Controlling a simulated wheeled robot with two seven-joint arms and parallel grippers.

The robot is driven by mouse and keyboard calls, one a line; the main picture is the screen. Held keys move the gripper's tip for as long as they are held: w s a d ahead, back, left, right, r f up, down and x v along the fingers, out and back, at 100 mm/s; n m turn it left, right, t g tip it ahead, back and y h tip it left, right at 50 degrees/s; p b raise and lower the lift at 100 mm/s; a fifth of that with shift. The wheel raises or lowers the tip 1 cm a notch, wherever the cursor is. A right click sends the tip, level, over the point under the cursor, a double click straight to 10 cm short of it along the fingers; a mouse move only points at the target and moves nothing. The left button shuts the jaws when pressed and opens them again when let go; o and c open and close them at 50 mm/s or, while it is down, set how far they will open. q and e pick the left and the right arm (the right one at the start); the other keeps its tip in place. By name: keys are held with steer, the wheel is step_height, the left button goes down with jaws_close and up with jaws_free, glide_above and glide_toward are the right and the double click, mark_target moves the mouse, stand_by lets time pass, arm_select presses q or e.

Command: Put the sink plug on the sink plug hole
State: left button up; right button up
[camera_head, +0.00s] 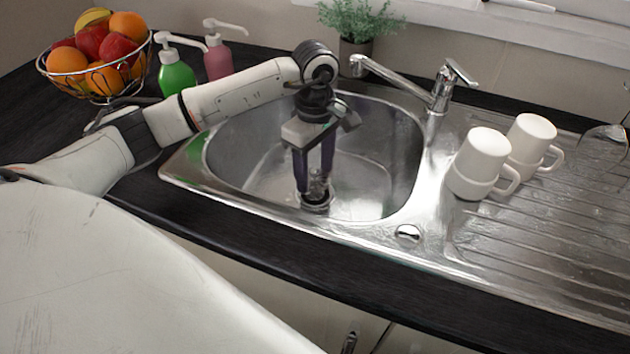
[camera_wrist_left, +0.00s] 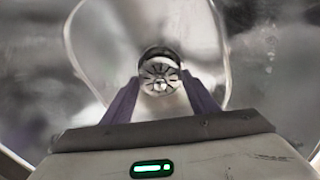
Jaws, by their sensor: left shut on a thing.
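My left gripper (camera_head: 314,188) reaches down into the steel sink basin (camera_head: 380,188), fingers pointing at its floor. It is shut on the sink plug (camera_wrist_left: 160,80), a small round silver piece with radial slots, seen between the fingertips in the left wrist view. The plug hole (camera_head: 315,206) shows as a dark ring just under the fingertips. In the wrist view its dark rim shows just above and behind the plug. The plug is over or at the hole. I cannot tell if it touches or is seated. My right gripper is not in view.
A chrome tap (camera_head: 437,90) stands behind the basin. Two white mugs (camera_head: 482,160) (camera_head: 530,138) stand on the ridged drainer at right. Soap bottles (camera_head: 176,76), a fruit bowl (camera_head: 97,80) and a potted plant (camera_head: 357,28) are at the back. A chrome knob (camera_head: 408,233) is on the front rim.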

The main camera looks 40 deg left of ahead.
mark_target(315, 175)
arm_select(q)
steer(key=shift+f, duration=1.95)
steer(key=shift+f, duration=0.15)
steer(key=o, duration=1)
steer(key=shift+o, duration=0.2)
step_height(315, 175, up, 12)
steer(key=shift+r, duration=0.2)
